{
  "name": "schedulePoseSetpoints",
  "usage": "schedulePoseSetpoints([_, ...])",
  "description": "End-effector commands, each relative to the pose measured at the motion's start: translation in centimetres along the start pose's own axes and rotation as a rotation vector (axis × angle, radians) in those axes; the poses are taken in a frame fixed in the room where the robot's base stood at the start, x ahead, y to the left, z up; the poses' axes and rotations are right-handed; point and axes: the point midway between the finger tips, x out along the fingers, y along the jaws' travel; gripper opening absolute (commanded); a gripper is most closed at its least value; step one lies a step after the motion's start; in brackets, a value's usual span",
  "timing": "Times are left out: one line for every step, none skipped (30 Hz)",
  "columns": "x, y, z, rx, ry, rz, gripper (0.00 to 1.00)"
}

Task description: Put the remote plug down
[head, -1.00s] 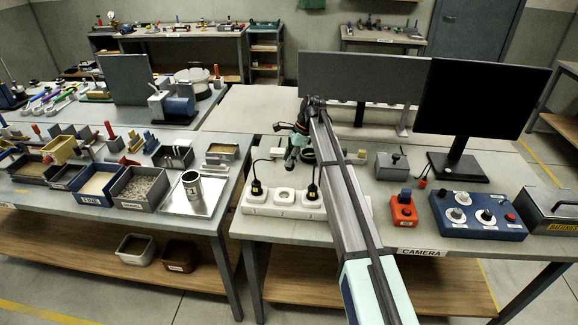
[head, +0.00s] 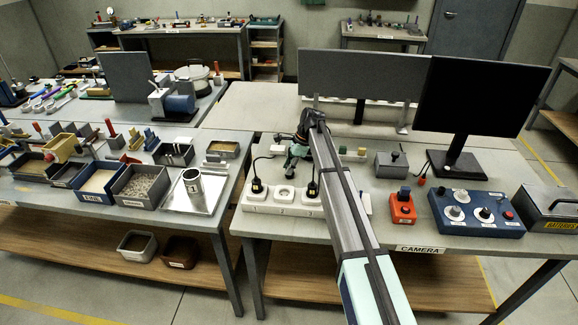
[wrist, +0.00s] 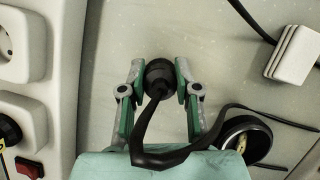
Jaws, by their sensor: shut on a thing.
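My gripper (wrist: 160,72) has its two green-and-grey fingers shut on a black round plug (wrist: 158,76) in the wrist view. The plug's black cable (wrist: 150,125) bends back toward my palm and off to the right. The grey table top is just beyond the plug; I cannot tell whether the plug touches it. In the head view my gripper (head: 291,160) is low over the table, behind the white socket strip (head: 284,211).
Two black plugs (head: 257,187) (head: 312,188) stand in the strip's outer sockets; its middle socket is empty. Bare table lies around the held plug.

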Motion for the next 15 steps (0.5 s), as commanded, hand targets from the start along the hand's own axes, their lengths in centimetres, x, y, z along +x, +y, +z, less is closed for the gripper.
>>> schedulePoseSetpoints([0.05, 0.0, -0.02, 0.0, 0.0, 0.0, 0.39])
schedulePoseSetpoints([0.03, 0.0, -0.01, 0.0, 0.0, 0.0, 0.49])
schedulePoseSetpoints([0.03, 0.0, -0.01, 0.0, 0.0, 0.0, 0.57])
schedulePoseSetpoints([0.03, 0.0, -0.01, 0.0, 0.0, 0.0, 0.57])
schedulePoseSetpoints([0.03, 0.0, -0.01, 0.0, 0.0, 0.0, 0.57])
schedulePoseSetpoints([0.03, 0.0, -0.01, 0.0, 0.0, 0.0, 0.57])
schedulePoseSetpoints([0.03, -0.01, -0.01, 0.0, 0.0, 0.0, 0.57])
schedulePoseSetpoints([0.03, -0.01, -0.01, 0.0, 0.0, 0.0, 0.57])
schedulePoseSetpoints([0.03, -0.01, -0.01, 0.0, 0.0, 0.0, 0.57])
schedulePoseSetpoints([0.02, -0.01, -0.01, 0.0, 0.0, 0.0, 0.57])
schedulePoseSetpoints([0.01, -0.01, -0.01, 0.0, 0.0, 0.0, 0.57])
schedulePoseSetpoints([-0.04, -0.01, 0.01, 0.0, 0.0, 0.0, 0.57])
schedulePoseSetpoints([-0.11, -0.01, 0.04, 0.0, 0.0, 0.0, 0.57])
schedulePoseSetpoints([-0.22, -0.01, 0.09, 0.0, 0.0, -0.001, 0.57])
schedulePoseSetpoints([-0.43, -0.02, 0.18, 0.0, 0.0, -0.001, 0.57])
